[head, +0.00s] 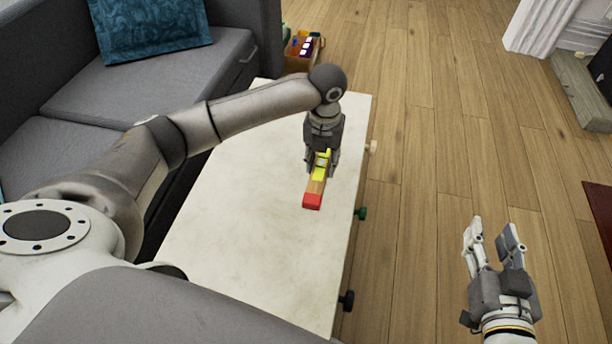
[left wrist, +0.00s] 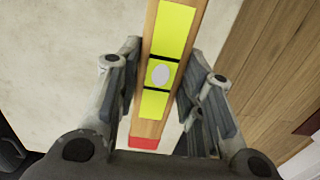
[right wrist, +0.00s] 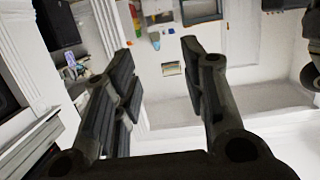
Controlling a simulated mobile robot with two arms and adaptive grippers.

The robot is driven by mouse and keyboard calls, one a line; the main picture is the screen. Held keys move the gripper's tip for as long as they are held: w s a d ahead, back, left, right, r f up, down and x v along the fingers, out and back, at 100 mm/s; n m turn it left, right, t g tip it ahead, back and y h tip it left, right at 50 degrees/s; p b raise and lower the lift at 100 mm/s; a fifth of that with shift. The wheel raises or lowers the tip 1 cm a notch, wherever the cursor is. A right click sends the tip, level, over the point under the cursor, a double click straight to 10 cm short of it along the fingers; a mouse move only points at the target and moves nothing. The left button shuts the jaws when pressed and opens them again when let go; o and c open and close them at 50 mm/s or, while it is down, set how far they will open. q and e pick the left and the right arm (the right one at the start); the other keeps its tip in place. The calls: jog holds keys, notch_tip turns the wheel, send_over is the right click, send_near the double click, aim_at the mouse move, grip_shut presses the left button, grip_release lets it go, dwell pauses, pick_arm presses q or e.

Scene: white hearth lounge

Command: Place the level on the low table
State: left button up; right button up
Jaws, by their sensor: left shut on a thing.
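The level (head: 314,186) is a wooden bar with yellow faces and a red end. It is over the low table (head: 235,180), a pale top near its right edge; I cannot tell whether it touches the surface. My left gripper (head: 321,165) is shut on the level, with its fingers on either side. In the left wrist view the level (left wrist: 174,30) runs between the fingers, showing a white round vial and the red end. My right gripper (head: 494,232) is open and empty, over the floor to the right of the table.
A grey sofa (head: 95,95) with a blue cushion (head: 150,28) stands left of the table. A wooden box (head: 302,50) with colourful items is beyond the table's far end. Coloured knobs stick out along the table's right side.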

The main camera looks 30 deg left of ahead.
pick_arm(q)
jog(key=b, duration=0.2)
send_over(306, 182)
jog(key=f, duration=0.4)
jog(key=shift+d+f, duration=0.15)
jog(key=shift+d, duration=0.2)
jog(key=shift+a+f, duration=0.3)
jog(key=shift+f, duration=0.05)
notch_tip(306, 182, down, 3)
jog(key=shift+b, duration=0.9)
pick_arm(e)
jog(key=s+r+t+y, duration=0.2)
jog(key=r+t, duration=0.3)
jog(key=r, duration=0.3)
jog(key=s+a+r+t+y, duration=0.1)
jog(key=s+r+t, duration=0.1)
jog(key=r+t, duration=0.3)
notch_tip(306, 182, up, 4)
jog(key=shift+s+f+t+y, duration=0.15)
jog(key=shift+f+t+y, duration=0.05)
jog(key=shift+t+y, duration=0.2)
jog(key=shift+a, duration=0.1)
pick_arm(q)
jog(key=o, duration=1.1)
pick_arm(e)
jog(key=shift+f, duration=0.15)
